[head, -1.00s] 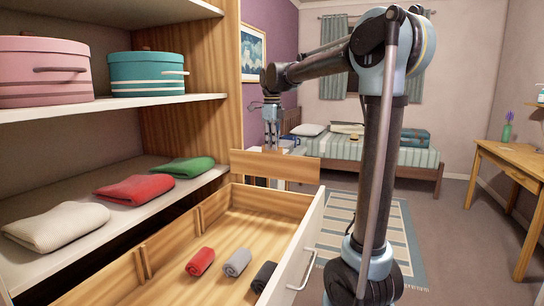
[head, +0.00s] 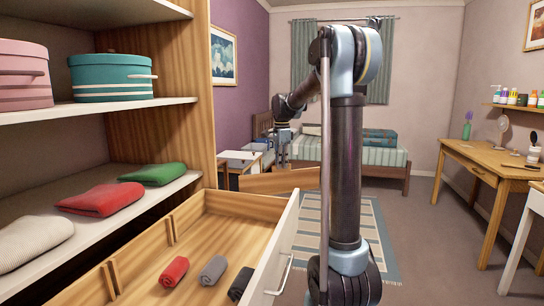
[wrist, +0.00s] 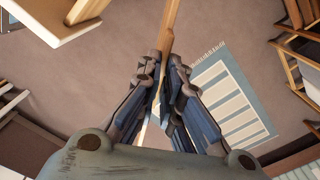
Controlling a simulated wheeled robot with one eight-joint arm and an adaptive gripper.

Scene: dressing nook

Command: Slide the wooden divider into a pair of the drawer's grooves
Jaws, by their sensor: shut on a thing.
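The wooden divider (head: 280,181) is a flat light-brown board, held in the air beyond the far end of the open drawer (head: 187,213). In the head view it tilts slightly, right end higher, and my arm hides its right end. My gripper (head: 282,162) is above it, shut on its top edge. In the wrist view the divider (wrist: 172,28) shows as a narrow strip between the fingers of my gripper (wrist: 164,72). Paired groove strips (head: 169,230) stand on the drawer's left inner wall, with another pair nearer. The right wall's inner face is hidden.
Red (head: 174,271), grey (head: 213,269) and dark (head: 241,283) rolled cloths lie in the drawer's near part. Shelves with folded clothes (head: 102,199) stand left. A small white table (head: 240,156) stands beyond the drawer. A desk (head: 470,160) is at right; the rug (head: 370,235) area is open floor.

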